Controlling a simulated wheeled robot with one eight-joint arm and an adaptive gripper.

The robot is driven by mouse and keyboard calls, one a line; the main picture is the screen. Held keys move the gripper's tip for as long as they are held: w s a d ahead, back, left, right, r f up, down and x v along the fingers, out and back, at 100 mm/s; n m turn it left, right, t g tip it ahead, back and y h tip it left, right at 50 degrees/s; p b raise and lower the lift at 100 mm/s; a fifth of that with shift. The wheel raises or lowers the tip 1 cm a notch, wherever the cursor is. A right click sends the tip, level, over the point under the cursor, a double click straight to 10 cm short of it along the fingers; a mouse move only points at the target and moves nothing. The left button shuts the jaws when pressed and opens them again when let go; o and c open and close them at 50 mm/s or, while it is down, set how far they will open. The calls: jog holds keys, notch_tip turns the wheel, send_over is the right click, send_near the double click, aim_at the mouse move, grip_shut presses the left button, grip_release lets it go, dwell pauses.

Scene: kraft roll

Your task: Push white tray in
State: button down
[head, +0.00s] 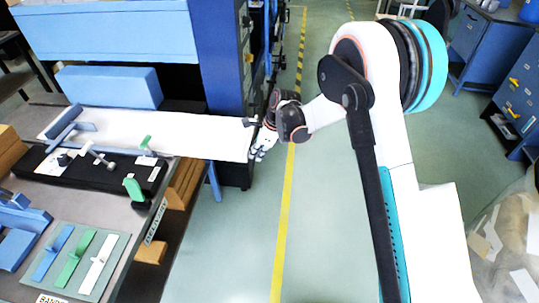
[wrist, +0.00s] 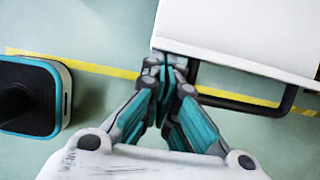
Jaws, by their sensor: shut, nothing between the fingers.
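A blue machine (head: 220,70) stands behind the tray. The bench holds a black fixture (head: 100,172) with green levers and a grey board (head: 75,262) with coloured bars. Open floor with a yellow line (head: 285,220) lies right of the bench.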

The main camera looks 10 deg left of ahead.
aim_at(187, 152)
jog(key=a, duration=1.7)
jog(key=w+a, duration=0.1)
jog(key=a, duration=0.7)
jog(key=shift+a, duration=0.15)
